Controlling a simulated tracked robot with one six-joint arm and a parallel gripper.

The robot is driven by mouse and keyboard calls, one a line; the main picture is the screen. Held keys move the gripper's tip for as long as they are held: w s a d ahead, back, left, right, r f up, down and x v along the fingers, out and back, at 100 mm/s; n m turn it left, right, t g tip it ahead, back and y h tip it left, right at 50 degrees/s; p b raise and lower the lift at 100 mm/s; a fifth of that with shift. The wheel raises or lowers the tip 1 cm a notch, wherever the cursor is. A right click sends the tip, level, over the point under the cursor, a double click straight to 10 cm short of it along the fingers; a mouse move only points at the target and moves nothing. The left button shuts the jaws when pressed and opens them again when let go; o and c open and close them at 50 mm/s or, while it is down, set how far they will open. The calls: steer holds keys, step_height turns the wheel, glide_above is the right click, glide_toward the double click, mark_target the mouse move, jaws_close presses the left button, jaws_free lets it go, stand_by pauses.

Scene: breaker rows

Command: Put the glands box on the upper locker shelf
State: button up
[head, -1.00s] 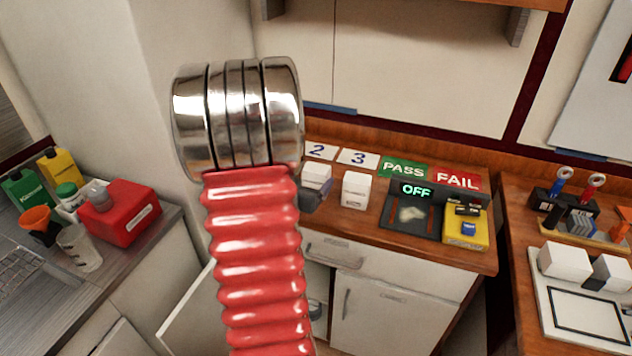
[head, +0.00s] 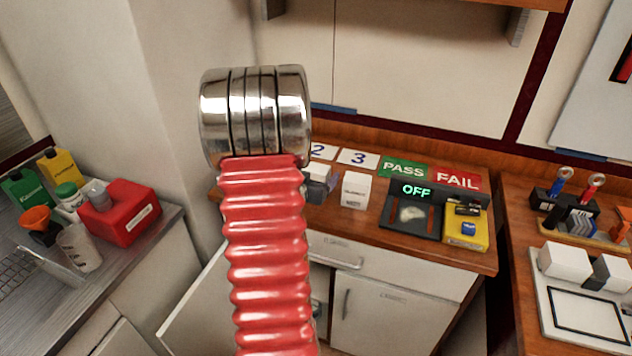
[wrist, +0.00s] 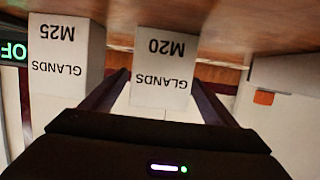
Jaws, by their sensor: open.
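Two white boxes show upside down in the wrist view: one marked M20 GLANDS (wrist: 164,68) and one marked M25 GLANDS (wrist: 66,68). My gripper (wrist: 158,85) is open, with its dark fingers on either side of the M20 box; I cannot tell whether they touch it. In the head view the M20 box (head: 318,171) stands on the wooden counter, partly covered by my arm and gripper. The M25 box (head: 355,190) stands to its right. I cannot make out the upper locker shelf in either view.
Right of the boxes are a tester reading OFF (head: 416,191), a yellow device (head: 467,230) and PASS and FAIL cards. Below, a cabinet door (head: 200,305) stands open. A red container (head: 120,212) and bottles stand on the left bench.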

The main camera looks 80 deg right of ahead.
steer(key=c, duration=1.3)
steer(key=shift+r, duration=0.15)
step_height(320, 180, up, 10)
steer(key=shift+f, duration=0.1)
stand_by(0.7)
